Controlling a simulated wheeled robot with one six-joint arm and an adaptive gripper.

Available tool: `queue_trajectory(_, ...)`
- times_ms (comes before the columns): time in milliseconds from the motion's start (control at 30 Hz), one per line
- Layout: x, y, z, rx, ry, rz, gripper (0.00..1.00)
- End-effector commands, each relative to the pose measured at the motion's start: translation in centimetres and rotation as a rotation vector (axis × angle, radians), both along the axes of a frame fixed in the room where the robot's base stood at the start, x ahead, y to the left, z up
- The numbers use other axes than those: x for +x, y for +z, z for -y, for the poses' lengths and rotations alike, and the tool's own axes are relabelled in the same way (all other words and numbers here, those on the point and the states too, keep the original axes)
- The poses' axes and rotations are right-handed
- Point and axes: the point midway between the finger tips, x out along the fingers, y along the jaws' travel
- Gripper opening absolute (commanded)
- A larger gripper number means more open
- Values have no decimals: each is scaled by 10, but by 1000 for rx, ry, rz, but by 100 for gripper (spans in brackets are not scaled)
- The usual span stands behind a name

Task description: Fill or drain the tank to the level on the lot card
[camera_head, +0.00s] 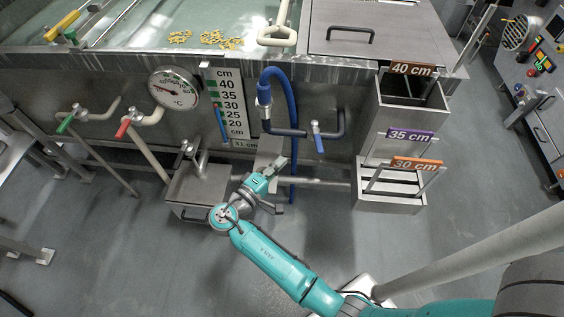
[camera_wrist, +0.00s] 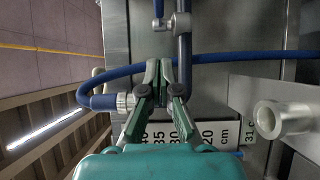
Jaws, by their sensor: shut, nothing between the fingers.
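The tank (camera_head: 240,65) holds pale green liquid with yellow chips. Its level scale (camera_head: 228,102) runs from 20 to 40 cm, with a blue column beside it reaching about 30. A small label below reads 31 cm (camera_head: 244,143); it also shows in the wrist view (camera_wrist: 249,132). A blue-handled valve (camera_head: 318,138) sits on a dark pipe right of the scale. Red (camera_head: 123,128) and green (camera_head: 67,122) handles are at left. My gripper (camera_wrist: 158,68) is shut and empty, in front of the blue hose (camera_wrist: 240,57). I cannot tell whether it touches the hose.
A dial thermometer (camera_head: 174,87) is left of the scale. A metal box (camera_head: 198,188) stands under a tap. A stepped metal rack (camera_head: 398,120) at right carries signs for 40, 35 and 30 cm. A control panel (camera_head: 540,60) is at far right. Open floor lies in front.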

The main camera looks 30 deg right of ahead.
Motion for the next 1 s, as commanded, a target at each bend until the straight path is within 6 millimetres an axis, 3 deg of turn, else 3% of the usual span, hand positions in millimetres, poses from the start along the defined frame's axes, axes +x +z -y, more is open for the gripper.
queue_trajectory(400, 21, -1, 76, 2, -4, -1, 0)
queue_trajectory(500, 11, -1, 88, 2, -2, -2, 0)
queue_trajectory(700, 4, -1, 103, 2, 0, -1, 0)
queue_trajectory(1000, 2, -1, 106, 2, 1, -1, 0)
